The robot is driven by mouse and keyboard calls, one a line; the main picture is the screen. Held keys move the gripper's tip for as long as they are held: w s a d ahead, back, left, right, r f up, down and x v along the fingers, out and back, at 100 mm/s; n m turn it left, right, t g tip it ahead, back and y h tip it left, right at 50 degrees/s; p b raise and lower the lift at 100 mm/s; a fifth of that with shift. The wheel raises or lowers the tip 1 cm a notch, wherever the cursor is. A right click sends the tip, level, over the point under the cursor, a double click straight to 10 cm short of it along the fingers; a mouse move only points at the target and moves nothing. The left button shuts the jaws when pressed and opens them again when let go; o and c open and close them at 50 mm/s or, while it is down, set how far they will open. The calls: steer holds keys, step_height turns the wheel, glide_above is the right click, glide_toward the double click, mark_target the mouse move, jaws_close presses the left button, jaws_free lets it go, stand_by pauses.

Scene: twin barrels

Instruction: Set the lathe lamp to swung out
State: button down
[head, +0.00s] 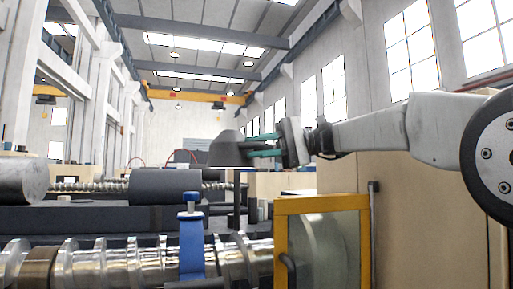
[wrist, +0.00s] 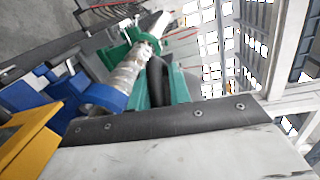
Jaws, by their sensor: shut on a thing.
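The lathe lamp's dark grey conical shade (head: 226,149) is in the middle of the head view, above the machine bed. A thin dark post (head: 237,195) stands below it. My gripper (head: 254,146) reaches in from the right with its teal fingers shut on the lamp, at the shade's right side. In the wrist view my green fingers (wrist: 178,86) flank a dark part (wrist: 157,80), which seems to be of the lamp. The exact contact is hard to make out.
A yellow-framed guard window (head: 323,203) stands below my arm. A shiny ribbed shaft (head: 125,262) with a blue clamp (head: 191,240) runs along the front left. A dark cylinder (head: 166,186) lies behind it. A tan cabinet (head: 425,200) fills the right.

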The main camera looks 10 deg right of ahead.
steer(key=shift+w+d+f+g, duration=0.1)
steer(key=shift+d+f+g, duration=0.2)
steer(key=shift+f, duration=0.15)
steer(key=c, duration=1.4)
jaws_free()
steer(key=shift+r, duration=0.15)
steer(key=shift+r, duration=0.55)
steer(key=shift+o, duration=1)
steer(key=r, duration=0.1)
steer(key=s+r, duration=0.1)
steer(key=shift+r, duration=0.3)
steer(key=s+d, duration=0.1)
steer(key=s, duration=0.4)
steer(key=s+d+r, duration=0.1)
steer(key=s, duration=0.8)
steer(key=shift+s+d+r, duration=0.15)
steer(key=shift+s+d, duration=0.25)
steer(key=shift+c, duration=1)
